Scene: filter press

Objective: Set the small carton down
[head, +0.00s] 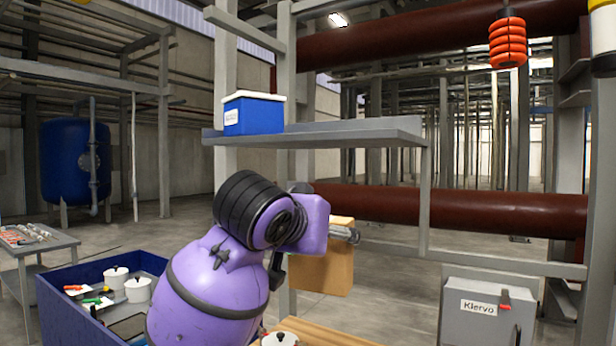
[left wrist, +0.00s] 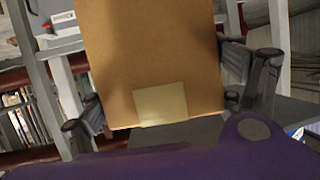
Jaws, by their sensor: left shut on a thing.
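The small carton (head: 322,274) is a plain brown box, held in the air below the grey shelf in the head view. My left gripper (head: 342,232) is shut on it; my purple arm hides much of the gripper and the carton's left part. In the left wrist view the carton (left wrist: 150,60) fills the middle, with a pale label on its near face. Fingers of my left gripper (left wrist: 168,98) show on both sides of it. My right gripper is in neither view.
The grey shelf (head: 350,132) carries a blue box (head: 255,115) with a white lid; its right part is bare. A blue bin (head: 60,310) with white pots stands lower left. A wooden surface (head: 325,335) lies below the carton. A grey Klervo cabinet (head: 465,325) stands right.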

